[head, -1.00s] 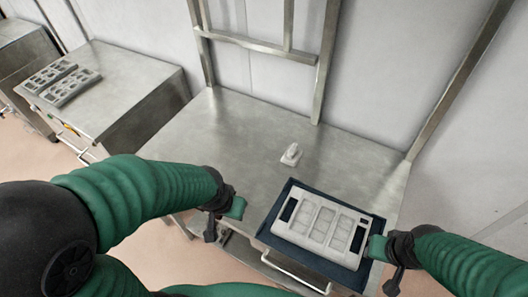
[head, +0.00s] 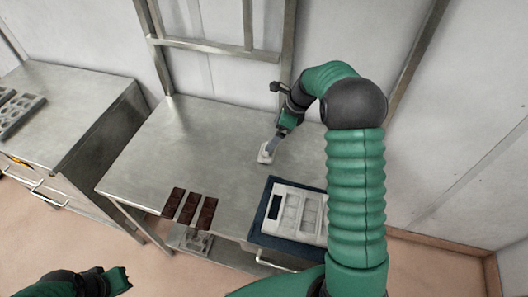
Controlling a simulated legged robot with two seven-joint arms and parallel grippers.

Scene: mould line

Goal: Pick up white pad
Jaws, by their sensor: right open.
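The white pad (head: 265,153) is a small pale block with a raised part on top. It sits on the steel table (head: 215,135), near the middle. My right gripper (head: 274,140) reaches down to it from above right, with its jaws open at the raised part. I cannot tell whether they touch it. The gripper partly covers the pad's upper side. My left gripper (head: 122,279) is low at the left, away from the table, and its jaws are too small to read.
A white mould (head: 299,211) lies in a dark blue tray (head: 258,222) at the table's front right, partly behind my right arm. Three dark brown bars (head: 188,207) are at the front left edge. A metal frame (head: 215,45) stands behind. Another steel table (head: 70,110) is at left.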

